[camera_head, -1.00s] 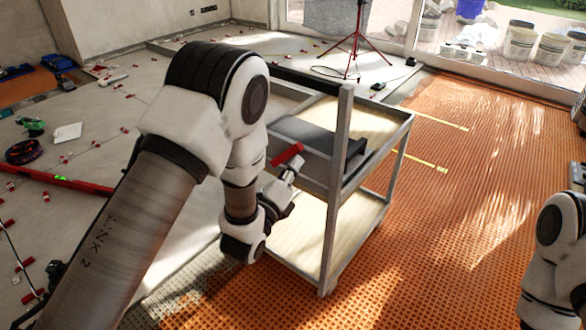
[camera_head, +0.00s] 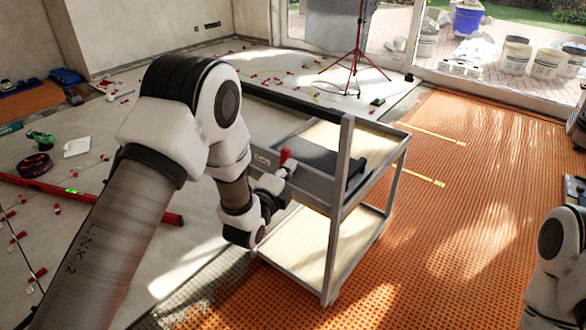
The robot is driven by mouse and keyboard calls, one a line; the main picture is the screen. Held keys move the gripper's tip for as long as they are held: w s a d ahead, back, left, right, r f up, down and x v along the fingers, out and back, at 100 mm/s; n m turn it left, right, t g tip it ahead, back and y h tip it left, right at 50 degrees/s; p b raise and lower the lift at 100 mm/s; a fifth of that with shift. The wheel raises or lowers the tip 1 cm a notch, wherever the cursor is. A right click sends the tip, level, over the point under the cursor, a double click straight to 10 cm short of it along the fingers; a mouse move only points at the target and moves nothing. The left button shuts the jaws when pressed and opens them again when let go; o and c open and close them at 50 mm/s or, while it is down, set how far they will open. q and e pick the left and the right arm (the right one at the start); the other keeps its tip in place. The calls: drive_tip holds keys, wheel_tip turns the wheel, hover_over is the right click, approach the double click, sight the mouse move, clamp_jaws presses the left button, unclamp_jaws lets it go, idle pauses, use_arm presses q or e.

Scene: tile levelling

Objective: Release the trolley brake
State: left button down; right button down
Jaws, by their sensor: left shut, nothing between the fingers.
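The grey metal trolley (camera_head: 335,215) with pale shelves stands in the middle of the view. The red brake lever (camera_head: 285,155) is on its near left end, by the top shelf, and looks short and roughly upright. My left gripper (camera_head: 287,169) is shut just below the red lever, with nothing seen between its fingers. Whether it touches the lever cannot be told, as the fingers are small and overlap it. My right arm shows at the right edge, but its gripper is out of view.
A dark flat block (camera_head: 322,160) lies on the trolley's top shelf. Orange matting (camera_head: 455,240) covers the floor to the right, mostly clear. A red spirit level (camera_head: 75,192) lies on the tiles at left. A red tripod (camera_head: 355,60) stands behind the trolley.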

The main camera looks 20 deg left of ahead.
use_arm(q)
drive_tip(key=shift+w+a+r, duration=0.2)
drive_tip(key=shift+a, duration=0.3)
use_arm(e)
drive_tip(key=shift+r, duration=0.3)
